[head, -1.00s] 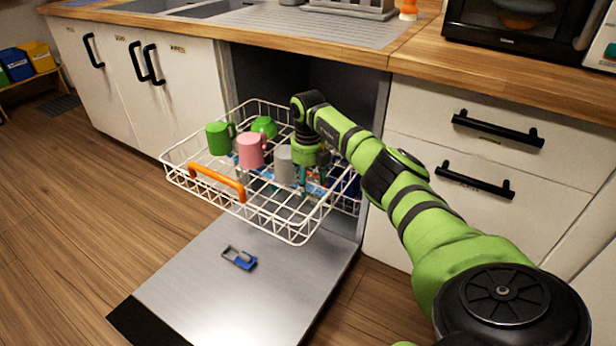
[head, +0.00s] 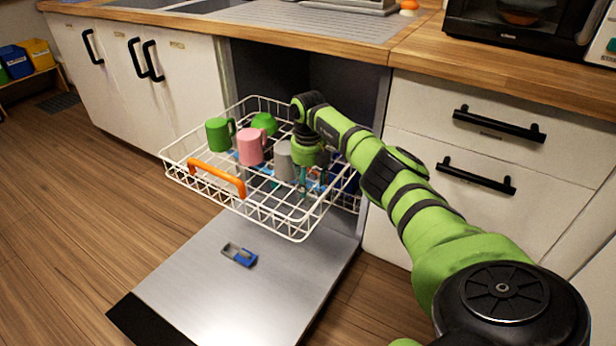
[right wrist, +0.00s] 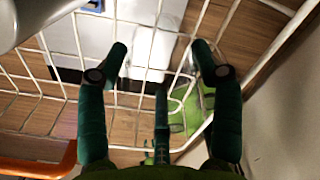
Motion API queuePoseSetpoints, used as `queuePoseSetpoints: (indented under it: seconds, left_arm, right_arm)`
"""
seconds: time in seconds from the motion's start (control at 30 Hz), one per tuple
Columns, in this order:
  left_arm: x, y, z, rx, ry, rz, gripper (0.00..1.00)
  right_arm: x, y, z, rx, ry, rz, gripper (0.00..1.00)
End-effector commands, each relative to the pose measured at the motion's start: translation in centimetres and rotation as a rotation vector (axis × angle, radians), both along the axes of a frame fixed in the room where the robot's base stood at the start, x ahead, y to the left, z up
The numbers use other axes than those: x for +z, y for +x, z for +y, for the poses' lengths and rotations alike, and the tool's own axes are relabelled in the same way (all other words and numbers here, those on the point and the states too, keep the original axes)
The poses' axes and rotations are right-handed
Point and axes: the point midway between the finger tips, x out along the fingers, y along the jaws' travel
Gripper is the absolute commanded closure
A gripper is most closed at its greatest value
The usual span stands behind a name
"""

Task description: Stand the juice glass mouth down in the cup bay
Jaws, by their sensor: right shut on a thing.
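My right gripper (head: 312,178) is inside the white wire rack (head: 299,238), low at its right side and pointing down. A grey cup (head: 283,161) stands just left of the gripper. My left gripper is out of view.
A pink mug (head: 250,147), a green mug (head: 218,136) and another green item (head: 264,123) stand in the rack. An orange handle (head: 217,178) is on its front. The open door (head: 240,290) lies below, with a small blue and grey item (head: 240,255) on it.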

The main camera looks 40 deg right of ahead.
Motion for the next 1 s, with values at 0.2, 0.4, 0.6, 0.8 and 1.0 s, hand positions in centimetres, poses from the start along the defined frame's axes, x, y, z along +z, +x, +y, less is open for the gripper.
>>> queuePoseSetpoints:
  seconds: [0.2,0.4,0.6,0.8,1.0]
  left_arm:
    - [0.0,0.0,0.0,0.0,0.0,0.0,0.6]
    - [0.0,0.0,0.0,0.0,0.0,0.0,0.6]
    - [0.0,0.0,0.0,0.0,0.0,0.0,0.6]
    - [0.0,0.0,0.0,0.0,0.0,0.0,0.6]
    - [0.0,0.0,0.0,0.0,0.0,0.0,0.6]
  right_arm:
    - [-0.1,0.0,0.0,0.0,0.0,-0.001,0.07]
    - [-0.1,0.0,0.0,0.0,0.0,-0.001,0.07]
    - [0.7,0.1,0.0,0.001,-0.001,-0.003,0.07]
    - [4.5,0.1,-0.1,0.0,-0.002,-0.007,0.07]
    - [8.7,0.1,0.0,0.0,-0.002,-0.005,0.07]
